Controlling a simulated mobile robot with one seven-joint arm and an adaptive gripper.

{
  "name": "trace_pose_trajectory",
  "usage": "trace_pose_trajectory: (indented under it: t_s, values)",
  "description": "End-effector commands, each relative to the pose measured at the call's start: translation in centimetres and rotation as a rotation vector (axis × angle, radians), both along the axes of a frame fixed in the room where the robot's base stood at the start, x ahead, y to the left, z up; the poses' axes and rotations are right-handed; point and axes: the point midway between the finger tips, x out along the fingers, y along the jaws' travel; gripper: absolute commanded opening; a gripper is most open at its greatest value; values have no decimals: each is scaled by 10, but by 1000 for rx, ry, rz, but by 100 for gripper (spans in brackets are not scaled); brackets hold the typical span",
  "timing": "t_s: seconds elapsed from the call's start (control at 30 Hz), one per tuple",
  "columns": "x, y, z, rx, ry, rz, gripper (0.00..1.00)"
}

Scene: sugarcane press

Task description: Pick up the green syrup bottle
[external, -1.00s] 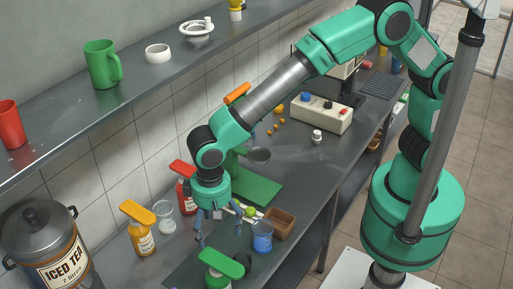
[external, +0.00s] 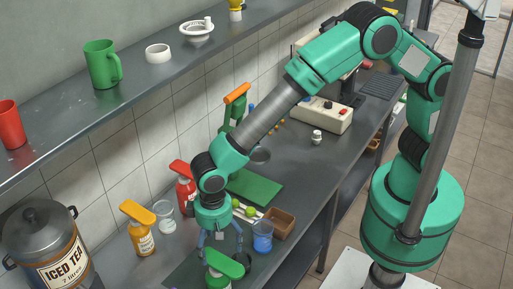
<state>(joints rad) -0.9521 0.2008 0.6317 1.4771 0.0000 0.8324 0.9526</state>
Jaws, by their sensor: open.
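The green syrup bottle (external: 219,281) stands at the bottom of the picture, on the near part of the counter. Its broad green pump top (external: 224,262) shows clearly, and its lower body is cut off by the picture's edge. My gripper (external: 222,256) points down just above and around the level of the green top. Its fingers are apart, one on the left and one on the right of the top. I cannot tell whether either finger touches the bottle.
A blue cup (external: 263,237) and a brown box (external: 278,224) stand close on the right. An orange-topped bottle (external: 141,237), a clear glass (external: 166,219) and a red bottle (external: 184,190) stand on the left. An iced tea urn (external: 52,255) stands farther left. A green board (external: 255,188) lies behind.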

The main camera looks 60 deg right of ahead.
Motion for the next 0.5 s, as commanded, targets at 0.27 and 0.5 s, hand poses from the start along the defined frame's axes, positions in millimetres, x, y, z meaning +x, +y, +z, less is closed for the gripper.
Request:
trace_pose_trajectory:
  t_s: [0.27, 0.5]
  values:
    - [0, 0, -7, 1, -1, 0, 84]
    - [0, 0, -9, 0, 0, 0, 84]
